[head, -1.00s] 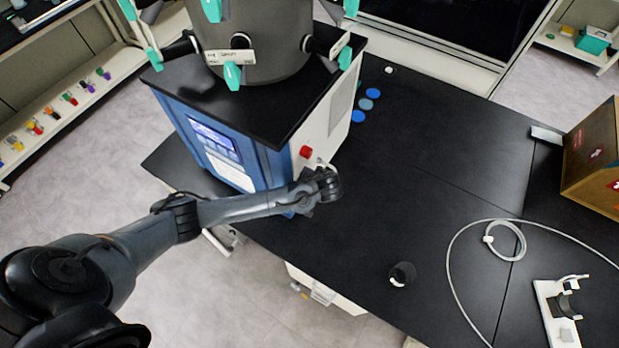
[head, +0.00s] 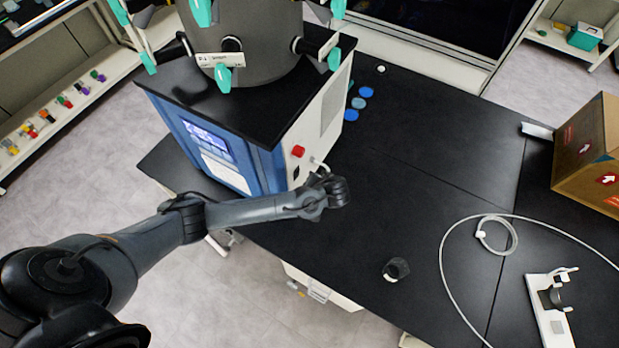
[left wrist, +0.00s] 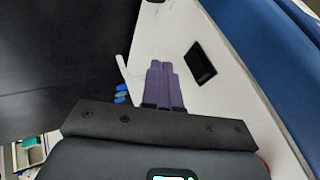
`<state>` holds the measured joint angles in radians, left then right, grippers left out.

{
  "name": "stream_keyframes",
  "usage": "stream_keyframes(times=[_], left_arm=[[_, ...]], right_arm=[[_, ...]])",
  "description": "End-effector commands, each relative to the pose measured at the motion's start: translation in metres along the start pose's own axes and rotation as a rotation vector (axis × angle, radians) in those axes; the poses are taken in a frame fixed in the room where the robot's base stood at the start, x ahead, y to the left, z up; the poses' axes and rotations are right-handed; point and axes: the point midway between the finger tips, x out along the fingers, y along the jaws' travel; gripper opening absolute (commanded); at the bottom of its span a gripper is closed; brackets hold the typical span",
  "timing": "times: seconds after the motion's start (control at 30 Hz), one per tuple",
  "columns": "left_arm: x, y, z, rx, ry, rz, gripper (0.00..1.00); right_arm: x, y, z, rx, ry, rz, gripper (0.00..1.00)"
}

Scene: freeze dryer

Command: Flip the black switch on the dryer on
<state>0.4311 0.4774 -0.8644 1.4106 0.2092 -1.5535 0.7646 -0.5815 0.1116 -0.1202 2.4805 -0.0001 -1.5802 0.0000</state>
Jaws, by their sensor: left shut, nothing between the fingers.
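The freeze dryer (head: 268,165) stands on the black bench, with a blue front and a white side panel. The black switch (head: 296,173) sits low on that side panel, below a red knob (head: 298,151). In the left wrist view the switch (left wrist: 200,63) is a dark rectangle on the white panel; I cannot tell which way it is set. My left gripper (head: 318,176) is beside the side panel, to the right of the switch. Its fingers (left wrist: 161,64) show together and empty in the left wrist view, apart from the switch in the picture. My right gripper is not in view.
A pale hose fitting (head: 319,164) sticks out of the side panel close to my gripper. Blue discs (head: 358,103) lie behind it on the bench. A black cup (head: 397,268), a looped white tube (head: 497,235) and a cardboard box (head: 590,160) are to the right. The middle bench is clear.

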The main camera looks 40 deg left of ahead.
Motion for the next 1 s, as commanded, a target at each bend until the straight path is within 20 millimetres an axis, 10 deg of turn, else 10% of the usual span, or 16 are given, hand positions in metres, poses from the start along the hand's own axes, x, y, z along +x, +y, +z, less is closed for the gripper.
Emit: stream_keyframes(times=[0.5, 1.0], left_arm=[[-0.086, 0.011, 0.002, 0.001, 0.004, 0.004, 0.0], [-0.095, 0.011, 0.002, 0.001, 0.003, 0.003, 0.0]], right_arm=[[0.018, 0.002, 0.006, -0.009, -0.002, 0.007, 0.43], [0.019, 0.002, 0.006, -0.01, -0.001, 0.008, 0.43]])
